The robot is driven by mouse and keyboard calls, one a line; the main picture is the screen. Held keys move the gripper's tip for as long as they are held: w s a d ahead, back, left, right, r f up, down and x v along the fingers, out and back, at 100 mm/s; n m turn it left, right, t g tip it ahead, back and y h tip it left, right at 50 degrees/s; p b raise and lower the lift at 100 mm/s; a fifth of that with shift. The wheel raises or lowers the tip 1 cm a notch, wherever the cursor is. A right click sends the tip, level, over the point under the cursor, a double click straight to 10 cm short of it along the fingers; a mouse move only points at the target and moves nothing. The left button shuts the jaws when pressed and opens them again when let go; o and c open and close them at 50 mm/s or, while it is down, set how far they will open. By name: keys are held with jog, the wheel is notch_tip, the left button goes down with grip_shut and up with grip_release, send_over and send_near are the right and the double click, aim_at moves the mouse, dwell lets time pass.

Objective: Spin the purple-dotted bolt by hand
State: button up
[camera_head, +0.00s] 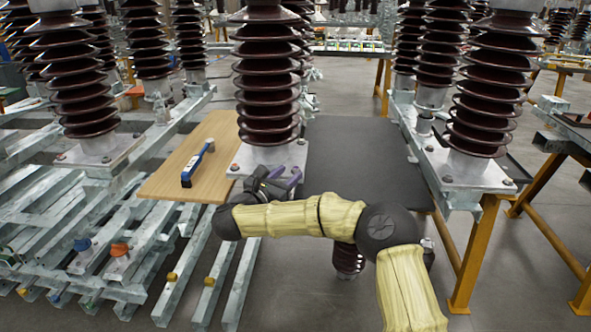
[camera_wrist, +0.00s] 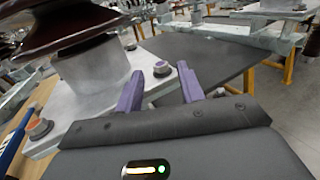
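The purple-dotted bolt (camera_wrist: 161,68) stands on a corner of the grey metal base plate (camera_wrist: 100,110) under a dark brown insulator, in the wrist view. My gripper (camera_wrist: 160,78) is open, with purple fingers. In the picture one fingertip is on each side of the bolt, with gaps to both; I cannot tell whether they reach down around it. In the head view my gripper (camera_head: 284,176) is at the front right corner of the base plate (camera_head: 248,160), and hides the purple-dotted bolt there.
Another bolt (camera_wrist: 40,128) with an orange-red top is at the plate's left corner. A blue-handled tool (camera_head: 198,163) lies on the wooden board (camera_head: 160,185) to the left. A dark mat (camera_head: 350,160) lies to the right. Tall insulators (camera_head: 268,85) rise close behind my gripper.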

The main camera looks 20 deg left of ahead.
jog(key=v, duration=1.2)
jog(key=shift+s, duration=0.25)
jog(key=shift+s+a, duration=0.1)
jog(key=shift+a, duration=0.05)
jog(key=w+d+n+g+y, duration=0.1)
jog(key=w+d+n+y, duration=0.35)
jog(key=n, duration=0.75)
jog(key=w+d+n+g+y, duration=0.2)
jog(key=w+d+n+y, duration=0.3)
jog(key=n, duration=0.6)
jog(key=s+d+f+n+g+h, duration=0.1)
jog(key=s+d+f+n+g, duration=0.1)
jog(key=d+f+n, duration=0.4)
jog(key=s+d+f+n+g, duration=0.1)
jog(key=s+d+n+g, duration=0.15)
jog(key=d, duration=0.45)
jog(key=s+d+f+n+g+h, duration=0.2)
jog(key=s+d+f+n+g, duration=0.1)
jog(key=s+d, duration=0.5)
jog(key=s+d+f+n+g+h, duration=0.2)
jog(key=s+d+f+n+g, duration=0.1)
jog(key=s+d, duration=0.6)
jog(key=d+n+g, duration=0.1)
jog(key=d, duration=0.3)
jog(key=shift+s+d+f, duration=0.15)
jog(key=shift+s+d, duration=0.1)
jog(key=shift+s, duration=0.1)
jog(key=shift+w+g+h, duration=0.1)
jog(key=shift+g+h, duration=0.15)
